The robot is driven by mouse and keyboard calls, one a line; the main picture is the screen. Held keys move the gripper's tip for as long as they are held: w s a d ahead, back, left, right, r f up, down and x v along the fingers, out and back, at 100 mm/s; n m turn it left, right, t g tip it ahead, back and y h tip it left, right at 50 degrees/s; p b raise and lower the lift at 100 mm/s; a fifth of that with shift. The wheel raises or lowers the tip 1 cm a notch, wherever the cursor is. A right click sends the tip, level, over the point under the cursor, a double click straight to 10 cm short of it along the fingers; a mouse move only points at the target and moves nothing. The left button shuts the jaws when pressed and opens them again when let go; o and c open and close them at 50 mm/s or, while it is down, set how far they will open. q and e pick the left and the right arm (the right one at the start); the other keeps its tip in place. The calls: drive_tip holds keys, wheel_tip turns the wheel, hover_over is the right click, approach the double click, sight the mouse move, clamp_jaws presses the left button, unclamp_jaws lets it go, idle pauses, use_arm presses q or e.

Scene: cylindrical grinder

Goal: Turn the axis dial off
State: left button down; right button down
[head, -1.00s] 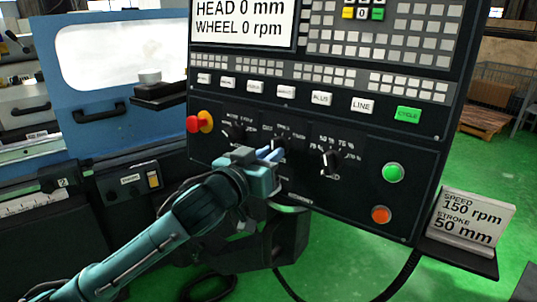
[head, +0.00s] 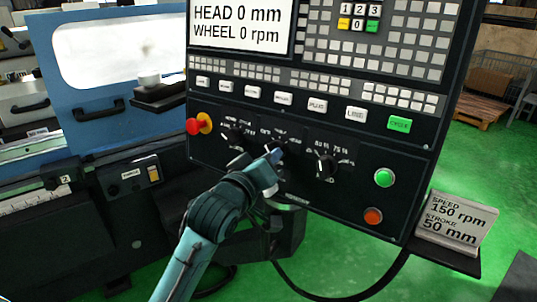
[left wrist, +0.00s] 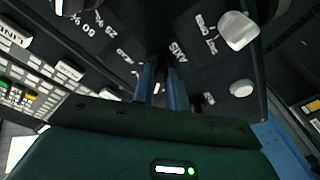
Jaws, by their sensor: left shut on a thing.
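The axis dial (head: 281,146) is the middle of three black dials on the control panel's lower part. My left gripper (head: 275,156) is at it, with its blue fingers shut on the knob. In the left wrist view the two fingers (left wrist: 161,88) point at the panel beside the printed word AXIS. The knob is mostly hidden between the fingers, so its pointer setting cannot be read. My right gripper is in neither view.
A second dial (head: 233,135) and the red stop button (head: 194,126) are left of the gripper. A percent dial (head: 326,166), a green button (head: 384,178) and an orange button (head: 373,216) are to its right. A sign (head: 458,220) reads 150 rpm, 50 mm.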

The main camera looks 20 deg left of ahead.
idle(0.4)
use_arm(q)
drive_tip(key=c, duration=1.4)
unclamp_jaws()
